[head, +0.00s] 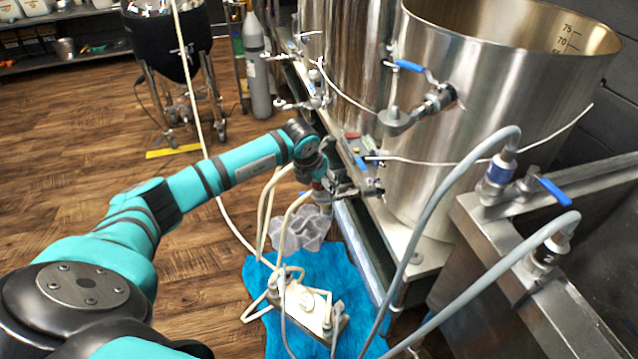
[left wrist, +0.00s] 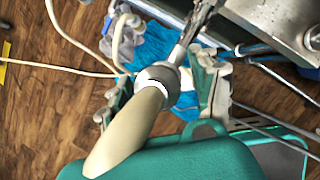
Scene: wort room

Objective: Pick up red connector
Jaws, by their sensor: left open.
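A small red piece (head: 352,135), which may be the red connector, shows on the ledge beside the steel kettles in the head view. A small yellow piece and a blue one lie near it. My left arm reaches in from the left, and my left gripper (head: 328,184) is open at the ledge's near edge, below the red piece in the picture and apart from it. Pale hoses and metal fittings crowd around the fingers and partly hide them. The left wrist view shows no clear red piece; a pale hose end with a grey collar (left wrist: 158,78) fills its middle. My right gripper is not in view.
Large steel kettles (head: 480,110) with blue-handled valves stand at the right. A pale pump (head: 308,308) with hoses sits on a blue cloth (head: 262,276). Grey hoses arch across the right front. A translucent crumpled thing (head: 302,232) lies below the gripper.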

